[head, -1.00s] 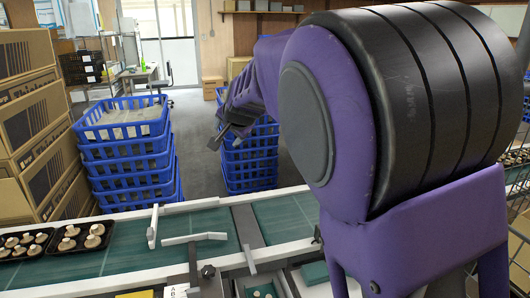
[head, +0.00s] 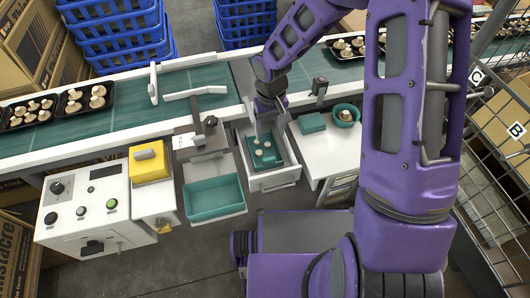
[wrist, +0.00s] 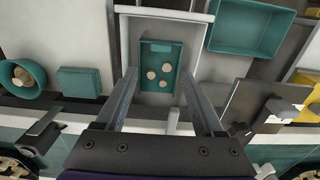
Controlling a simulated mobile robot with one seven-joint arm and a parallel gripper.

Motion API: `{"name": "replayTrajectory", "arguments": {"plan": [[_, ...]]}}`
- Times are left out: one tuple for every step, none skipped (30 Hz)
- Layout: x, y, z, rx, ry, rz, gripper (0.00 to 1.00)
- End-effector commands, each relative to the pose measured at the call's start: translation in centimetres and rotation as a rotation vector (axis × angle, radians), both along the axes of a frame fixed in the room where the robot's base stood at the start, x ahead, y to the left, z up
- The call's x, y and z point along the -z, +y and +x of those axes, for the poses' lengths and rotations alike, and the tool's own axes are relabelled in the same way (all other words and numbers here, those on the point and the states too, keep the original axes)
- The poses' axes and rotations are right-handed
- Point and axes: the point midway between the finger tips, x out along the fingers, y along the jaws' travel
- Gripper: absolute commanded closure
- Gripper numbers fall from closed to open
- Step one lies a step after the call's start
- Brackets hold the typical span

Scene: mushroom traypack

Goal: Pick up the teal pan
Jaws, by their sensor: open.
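The teal pan (head: 273,160) is a small shallow tray with three pale mushrooms in it. It sits inside an open white drawer (head: 279,183) below the conveyor. In the wrist view the pan (wrist: 146,56) is upright and shows between my fingers. My gripper (head: 267,130) is above the drawer, pointing down. In the wrist view my gripper (wrist: 160,77) is open and empty, with one finger toward each side of the pan. I cannot tell the exact height between the fingertips and the pan.
A larger empty teal bin (head: 215,203) stands left of the drawer. A teal block (head: 311,123) and a teal bowl (head: 344,121) with a mushroom are on the white counter to the right. The conveyor (head: 120,130) runs behind, carrying black mushroom trays. A control box (head: 85,208) stands at left.

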Motion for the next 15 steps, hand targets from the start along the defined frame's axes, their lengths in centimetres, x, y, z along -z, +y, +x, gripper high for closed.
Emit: {"name": "replayTrajectory", "arguments": {"plan": [[1.5, 0.1, -0.1, -0.002, 0.004, 0.0, 0.3], [2.1, 0.1, -0.1, -0.001, 0.004, 0.0, 0.3], [3.0, 0.1, -0.1, -0.002, 0.003, 0.001, 0.3], [3.7, 0.1, -0.1, -0.001, 0.003, 0.0, 0.3], [4.3, 0.0, -0.1, 0.0, 0.004, -0.001, 0.3], [5.2, 0.1, -0.1, -0.001, 0.003, 0.001, 0.3], [5.8, 0.1, -0.1, -0.001, 0.003, 0.0, 0.3], [6.5, 0.1, -0.1, 0.0, 0.004, 0.0, 0.3], [7.2, 0.1, 0.0, -0.001, 0.002, 0.0, 0.3], [7.7, 0.0, -0.1, 0.001, 0.002, 0.0, 0.3], [8.1, 0.0, 0.0, 0.001, 0.002, 0.0, 0.3], [8.6, 0.1, 0.0, 0.0, 0.0, 0.0, 0.3], [8.9, 0.1, 0.0, 0.001, 0.0, 0.001, 0.3], [9.1, 0.1, 0.0, 0.002, -0.001, 0.001, 0.3], [9.3, 0.1, 0.1, 0.002, -0.002, 0.002, 0.3]]}}
